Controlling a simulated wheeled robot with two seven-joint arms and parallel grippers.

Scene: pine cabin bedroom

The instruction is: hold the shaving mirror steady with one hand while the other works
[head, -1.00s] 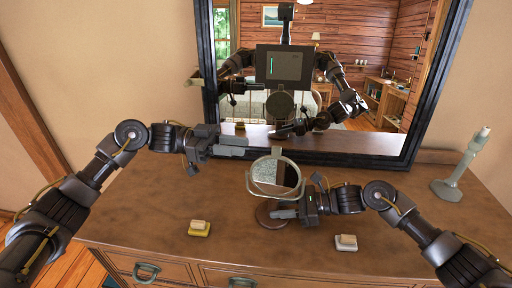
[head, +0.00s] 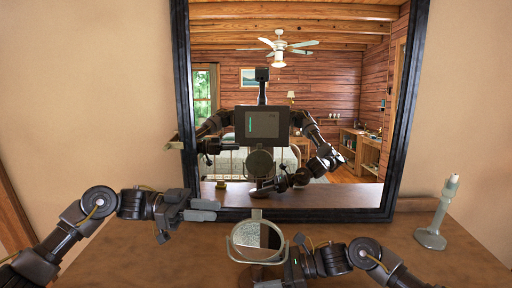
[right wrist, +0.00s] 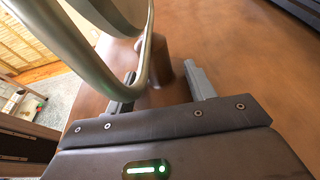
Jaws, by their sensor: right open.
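The shaving mirror (head: 257,239) is a small round glass in a pale metal ring, upright on the dresser's near part, its base partly cut off by the picture's bottom. My left gripper (head: 203,210) hangs left of it and above the dresser, apart from it; its fingers lie close together at this angle, so its opening is unclear. My right gripper (head: 284,263) is open at the mirror's lower right. In the right wrist view, the mirror's metal ring (right wrist: 144,65) and brown stand (right wrist: 158,62) show between and beyond the fingertips; contact is not clear.
A large dark-framed wall mirror (head: 182,110) stands behind, reflecting the room and me. A pale green stand (head: 436,217) is on the right of the wooden dresser top (head: 400,240). The dresser top between this stand and my right arm is clear.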

